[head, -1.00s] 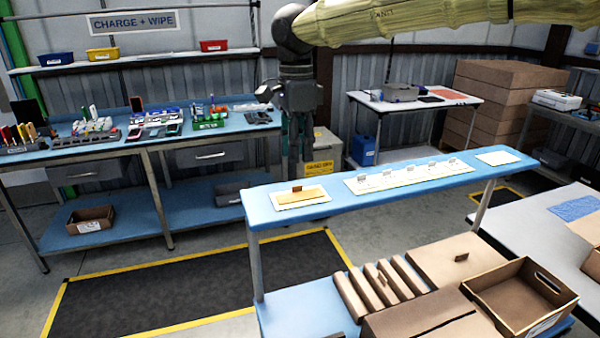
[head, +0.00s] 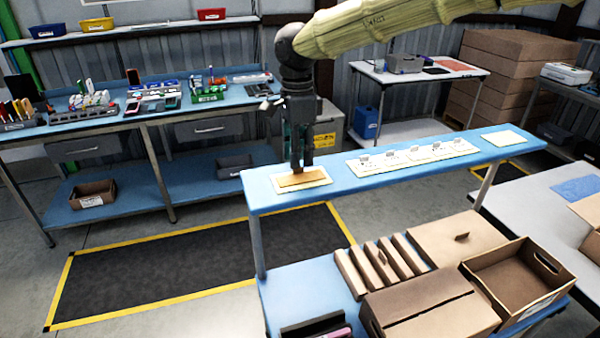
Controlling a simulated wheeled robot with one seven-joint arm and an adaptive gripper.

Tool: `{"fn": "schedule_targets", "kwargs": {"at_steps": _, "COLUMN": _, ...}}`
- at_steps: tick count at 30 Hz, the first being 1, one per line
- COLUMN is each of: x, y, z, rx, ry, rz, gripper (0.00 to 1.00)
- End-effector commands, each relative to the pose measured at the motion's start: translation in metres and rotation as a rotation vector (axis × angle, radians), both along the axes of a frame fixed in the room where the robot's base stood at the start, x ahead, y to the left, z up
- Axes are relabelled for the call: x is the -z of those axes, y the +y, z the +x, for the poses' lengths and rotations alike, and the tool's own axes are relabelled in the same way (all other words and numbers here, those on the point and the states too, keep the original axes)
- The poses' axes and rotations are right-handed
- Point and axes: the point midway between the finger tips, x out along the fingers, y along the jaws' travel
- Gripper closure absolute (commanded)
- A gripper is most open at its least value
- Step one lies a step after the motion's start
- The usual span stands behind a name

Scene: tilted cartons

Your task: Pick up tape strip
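The tape strip (head: 302,180) is a flat tan strip on a white card at the left end of the raised blue shelf (head: 400,167). My gripper (head: 301,169) points straight down, with its fingertips at the strip's back edge, over the card. The small upright tab on the strip is hidden at the fingers. The fingertips look close together; I cannot tell if they touch or grip the tab. The strip appears to lie flat on the card.
A white card with several small tabbed pieces (head: 412,157) and a blank card (head: 503,139) lie further right on the shelf. Cartons and an open brown box (head: 525,278) stand below. A tool bench (head: 130,125) is behind left.

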Motion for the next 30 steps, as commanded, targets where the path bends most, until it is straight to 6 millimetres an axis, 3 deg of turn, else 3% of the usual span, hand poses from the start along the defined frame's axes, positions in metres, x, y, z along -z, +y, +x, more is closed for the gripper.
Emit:
{"fn": "schedule_targets", "kwargs": {"at_steps": 7, "x": 0.025, "y": 0.0, "z": 0.0, "rx": -0.001, "ry": 0.0, "rz": -0.002, "gripper": 0.72}}
{"fn": "schedule_targets", "kwargs": {"at_steps": 16, "x": 0.03, "y": 0.0, "z": 0.001, "rx": -0.001, "ry": -0.001, "rz": -0.001, "gripper": 0.72}}
{"fn": "schedule_targets", "kwargs": {"at_steps": 22, "x": 0.03, "y": 0.0, "z": 0.001, "rx": -0.001, "ry": -0.001, "rz": -0.001, "gripper": 0.98}}
{"fn": "schedule_targets", "kwargs": {"at_steps": 30, "x": 0.029, "y": 0.0, "z": 0.001, "rx": -0.001, "ry": -0.001, "rz": -0.001, "gripper": 1.0}}
